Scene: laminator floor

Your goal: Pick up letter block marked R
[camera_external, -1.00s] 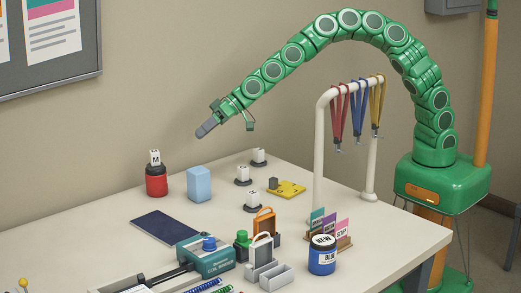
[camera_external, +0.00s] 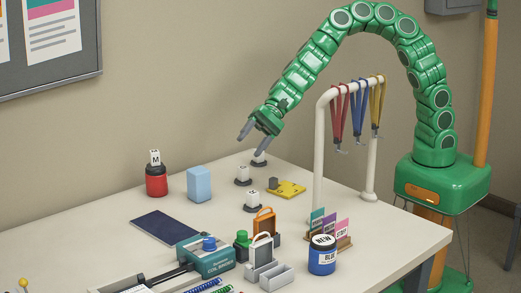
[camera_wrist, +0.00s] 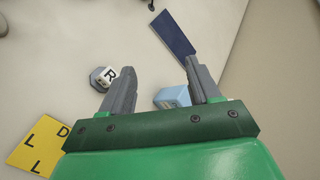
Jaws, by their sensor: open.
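The letter block marked R (camera_wrist: 110,73) is white and sits on a dark round base, left of my left finger in the wrist view. The white block (camera_external: 252,196) nearest the camera among three similar ones in the external view seems to be it; its letter is too small to read there. My gripper (camera_external: 254,145) hangs above the table near the back blocks, pointing down, open and empty. In the wrist view its two fingers (camera_wrist: 160,68) are spread apart, with bare table between their tips. The other two such blocks are not visible in the wrist view.
A light blue box (camera_external: 199,184), a red jar (camera_external: 156,182) topped by an M block and a dark blue pad (camera_external: 165,224) stand or lie left. A yellow plate (camera_wrist: 38,145) with letters lies near R. The lanyard rack (camera_external: 318,150) stands right.

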